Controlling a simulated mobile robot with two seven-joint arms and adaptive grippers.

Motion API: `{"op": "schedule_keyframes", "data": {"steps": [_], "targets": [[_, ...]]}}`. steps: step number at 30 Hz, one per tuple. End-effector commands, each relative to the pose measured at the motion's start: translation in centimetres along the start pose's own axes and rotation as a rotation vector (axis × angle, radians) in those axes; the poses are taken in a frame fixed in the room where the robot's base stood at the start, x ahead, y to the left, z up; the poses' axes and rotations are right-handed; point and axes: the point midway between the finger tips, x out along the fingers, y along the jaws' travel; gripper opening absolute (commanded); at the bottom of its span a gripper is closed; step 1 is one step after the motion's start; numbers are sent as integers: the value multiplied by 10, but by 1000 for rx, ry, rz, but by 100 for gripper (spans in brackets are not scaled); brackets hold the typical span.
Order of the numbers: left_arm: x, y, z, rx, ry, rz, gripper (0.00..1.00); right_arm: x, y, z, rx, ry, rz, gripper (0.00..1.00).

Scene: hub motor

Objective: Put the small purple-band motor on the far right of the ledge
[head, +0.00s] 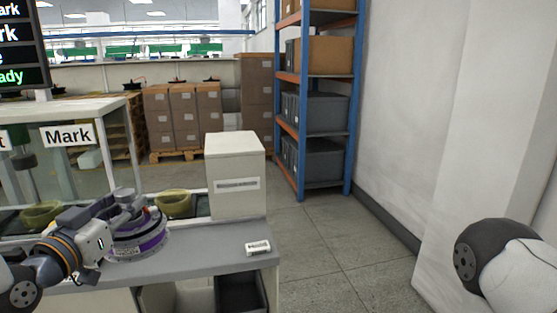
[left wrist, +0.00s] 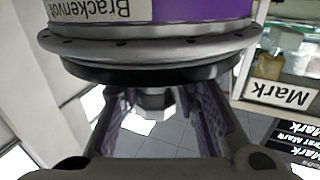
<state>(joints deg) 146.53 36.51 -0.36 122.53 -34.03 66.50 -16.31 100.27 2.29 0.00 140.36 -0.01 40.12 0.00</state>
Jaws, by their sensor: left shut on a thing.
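The purple-band motor (head: 150,242) is a round grey hub with a purple stripe. In the head view it is at or just above the grey ledge (head: 205,251), left of the white box; I cannot tell whether it touches. My left gripper (head: 127,208) is over its top, shut on it. In the left wrist view the motor (left wrist: 205,22) fills the top, with a purple band, a white label and a dark flange. The left gripper (left wrist: 160,102) has its fingers either side of the motor's central hub. My right gripper is out of view.
A white box (head: 236,175) stands at the ledge's back right. A small white label block (head: 258,247) lies near the right end. Olive round parts (head: 174,204) sit behind the motor. A glass "Mark" enclosure (head: 78,160) is at left. Bare ledge lies between motor and label block.

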Motion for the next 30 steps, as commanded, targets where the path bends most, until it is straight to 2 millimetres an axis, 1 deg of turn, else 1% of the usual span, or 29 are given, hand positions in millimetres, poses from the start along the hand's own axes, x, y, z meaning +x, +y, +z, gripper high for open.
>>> {"op": "schedule_keyframes", "data": {"steps": [2, 5, 8, 11, 12, 16, 18, 22, 24, 28, 29, 30], "targets": [[-5, 13, 8, -2, 10, 69, 0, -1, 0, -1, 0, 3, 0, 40], [-16, 33, 28, -3, 9, 179, 0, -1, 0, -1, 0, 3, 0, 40], [-34, 57, 50, -4, 6, 310, 0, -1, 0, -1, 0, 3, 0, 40], [-60, 83, 72, -5, 7, 454, 0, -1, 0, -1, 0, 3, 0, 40], [-71, 92, 80, -5, 6, 510, 0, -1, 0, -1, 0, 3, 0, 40], [-105, 117, 98, -5, 10, 659, 0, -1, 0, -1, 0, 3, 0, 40], [-119, 125, 104, -4, 11, 713, 0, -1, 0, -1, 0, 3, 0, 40], [-136, 134, 110, -2, 11, 777, 0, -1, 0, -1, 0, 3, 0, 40], [-140, 137, 112, 0, 9, 796, 0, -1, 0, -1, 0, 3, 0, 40], [-141, 138, 112, 0, 11, 799, 0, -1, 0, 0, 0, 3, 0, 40], [-141, 137, 112, 0, 12, 797, 0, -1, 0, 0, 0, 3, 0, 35], [-141, 137, 112, 0, 13, 797, 0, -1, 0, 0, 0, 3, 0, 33]]}}
